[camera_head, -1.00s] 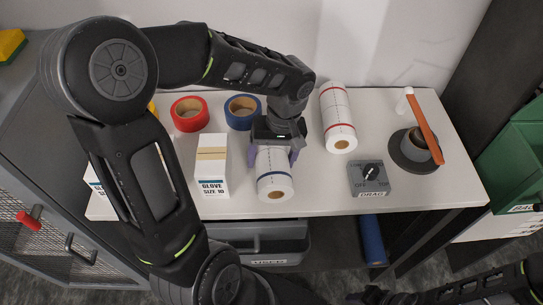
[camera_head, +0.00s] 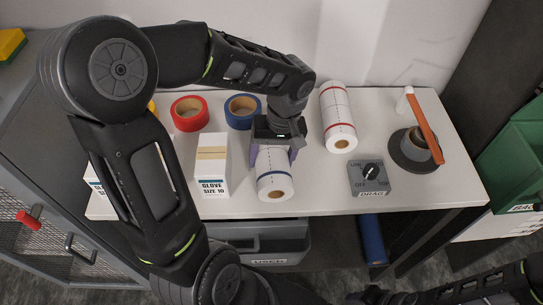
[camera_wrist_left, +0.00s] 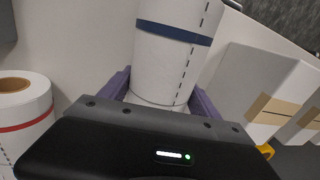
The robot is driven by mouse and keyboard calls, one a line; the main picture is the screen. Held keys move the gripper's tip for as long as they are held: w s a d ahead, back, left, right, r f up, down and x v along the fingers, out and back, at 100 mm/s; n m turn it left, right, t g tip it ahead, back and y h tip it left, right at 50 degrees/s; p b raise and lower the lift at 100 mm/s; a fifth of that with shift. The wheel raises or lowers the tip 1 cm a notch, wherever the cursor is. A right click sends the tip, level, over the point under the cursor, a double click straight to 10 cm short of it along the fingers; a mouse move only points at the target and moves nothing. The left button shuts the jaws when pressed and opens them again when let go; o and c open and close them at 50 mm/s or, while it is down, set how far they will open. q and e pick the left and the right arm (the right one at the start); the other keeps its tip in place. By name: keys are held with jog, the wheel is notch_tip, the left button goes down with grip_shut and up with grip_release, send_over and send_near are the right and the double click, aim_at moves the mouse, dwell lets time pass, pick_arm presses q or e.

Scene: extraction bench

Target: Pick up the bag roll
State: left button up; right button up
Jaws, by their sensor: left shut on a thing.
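A white bag roll with a blue band and a dashed line (camera_head: 273,178) lies on the white bench, its brown core end facing the front edge. My left gripper (camera_head: 274,152) is over its back part, with purple fingers shut on its two sides. The left wrist view shows this roll (camera_wrist_left: 168,55) between the fingers (camera_wrist_left: 162,95). I cannot tell whether it is clear of the bench. A second white roll with a red band (camera_head: 338,118) lies to the right, apart from the gripper; it also shows in the left wrist view (camera_wrist_left: 22,110).
A glove box (camera_head: 212,170) stands close left of the held roll. Red tape (camera_head: 189,113) and blue tape (camera_head: 242,111) lie behind. A grey switch box (camera_head: 370,177) and a dark round stand with an orange-handled tool (camera_head: 415,150) are to the right. A grey drawer (camera_head: 262,240) is below the front edge.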

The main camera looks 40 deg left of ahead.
pick_arm(q)
jog(key=shift+c, duration=0.9)
jog(key=shift+r, duration=0.2)
notch_tip(320, 180, up, 10)
jog(key=shift+f+b, duration=0.15)
jog(key=shift+b, duration=0.35)
jog(key=shift+f, duration=0.1)
